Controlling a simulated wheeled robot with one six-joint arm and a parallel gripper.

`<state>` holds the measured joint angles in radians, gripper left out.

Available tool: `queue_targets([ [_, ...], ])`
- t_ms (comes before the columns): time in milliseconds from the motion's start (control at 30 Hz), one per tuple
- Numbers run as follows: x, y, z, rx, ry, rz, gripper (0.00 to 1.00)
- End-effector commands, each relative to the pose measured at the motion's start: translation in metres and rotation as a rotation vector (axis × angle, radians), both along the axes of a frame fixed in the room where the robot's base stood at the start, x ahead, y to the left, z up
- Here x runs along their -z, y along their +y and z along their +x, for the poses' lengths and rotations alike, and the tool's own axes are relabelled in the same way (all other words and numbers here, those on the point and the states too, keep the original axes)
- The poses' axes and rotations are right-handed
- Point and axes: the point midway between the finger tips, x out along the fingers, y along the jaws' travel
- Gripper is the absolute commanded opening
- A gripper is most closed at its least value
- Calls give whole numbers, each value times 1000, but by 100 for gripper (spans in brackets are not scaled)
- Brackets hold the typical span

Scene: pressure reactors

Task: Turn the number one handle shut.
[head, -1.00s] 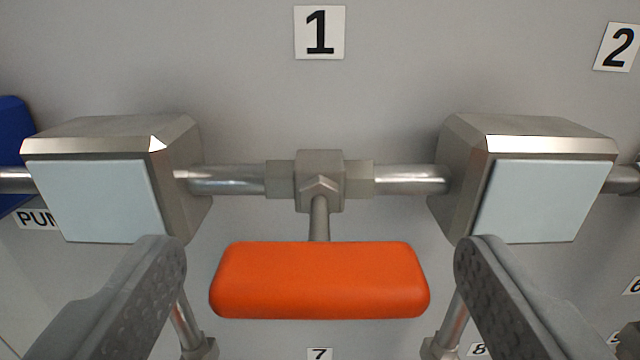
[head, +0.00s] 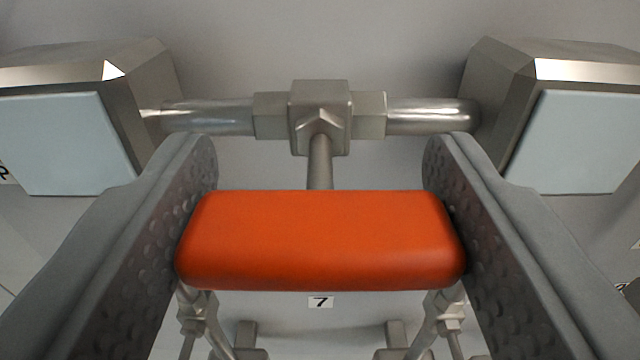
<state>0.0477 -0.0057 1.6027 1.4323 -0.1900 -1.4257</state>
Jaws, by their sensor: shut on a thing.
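The orange handle (head: 320,240) lies level across the middle of the head view. Its metal stem (head: 320,165) runs up to the hex-shaped valve body (head: 320,115) on a horizontal pipe. My gripper (head: 320,215) has one grey dimpled finger at each end of the handle. Both fingers press against the handle's ends, so it is shut on the handle. The number one label is out of the picture now; it showed above this valve earlier.
Metal blocks with pale faces stand at the left (head: 65,145) and right (head: 580,140) of the valve. A small label 7 (head: 320,302) and lower pipes (head: 448,310) show below the handle. A grey wall is behind.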

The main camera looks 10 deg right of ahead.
Motion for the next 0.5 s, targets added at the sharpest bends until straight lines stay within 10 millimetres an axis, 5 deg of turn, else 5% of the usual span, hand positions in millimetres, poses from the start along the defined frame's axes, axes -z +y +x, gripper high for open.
queue_targets([
  [500,0,-1,0,0,-62,258,35],
])
